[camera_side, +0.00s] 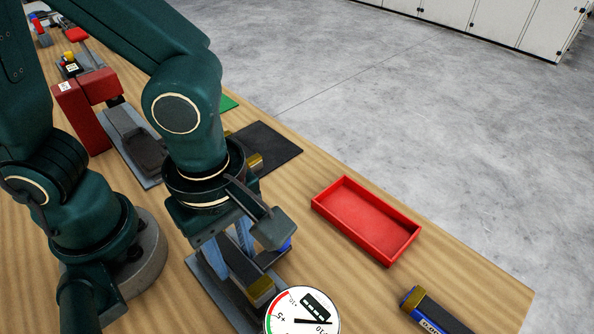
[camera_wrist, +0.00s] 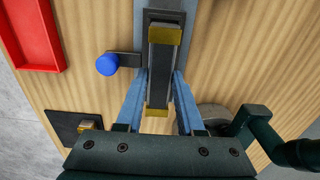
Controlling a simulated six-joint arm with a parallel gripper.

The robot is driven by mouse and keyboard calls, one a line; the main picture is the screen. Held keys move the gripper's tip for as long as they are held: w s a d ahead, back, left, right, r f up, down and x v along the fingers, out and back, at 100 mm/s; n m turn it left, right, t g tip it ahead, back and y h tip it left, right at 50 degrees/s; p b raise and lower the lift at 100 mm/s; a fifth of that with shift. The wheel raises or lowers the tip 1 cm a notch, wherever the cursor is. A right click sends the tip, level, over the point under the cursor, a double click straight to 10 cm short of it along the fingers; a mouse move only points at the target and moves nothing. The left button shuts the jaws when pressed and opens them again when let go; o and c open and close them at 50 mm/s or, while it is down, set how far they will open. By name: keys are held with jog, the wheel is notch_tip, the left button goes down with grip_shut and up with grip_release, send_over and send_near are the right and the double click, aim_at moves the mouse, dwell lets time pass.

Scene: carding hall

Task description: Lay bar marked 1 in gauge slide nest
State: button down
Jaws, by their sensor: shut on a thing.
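My gripper (camera_side: 243,262) is shut on a dark bar with brass ends (camera_wrist: 161,65); one brass end (camera_side: 261,291) shows in the side view. In the wrist view the blue-grey fingers (camera_wrist: 160,82) close on the bar's two long sides. The bar's number is not readable. Below it is the grey gauge slide (camera_side: 208,280) with a dark nest (camera_wrist: 177,17) and a blue knob (camera_wrist: 107,64) at its side. The bar lines up roughly lengthwise with the slide. I cannot tell whether it touches the nest. A round dial gauge (camera_side: 301,314) stands at the slide's near end.
A black mat (camera_side: 279,146) holds another brass-ended bar (camera_side: 255,162), partly hidden by my arm. An empty red tray (camera_side: 368,219) lies to the right. A labelled brass-ended bar (camera_side: 432,311) is at bottom right. A red stand (camera_side: 87,106) is at left.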

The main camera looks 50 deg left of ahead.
aim_at(233, 256)
jog(key=shift+f, duration=1.55)
jog(key=shift+f, duration=0.15)
jog(key=c, duration=0.5)
grip_release()
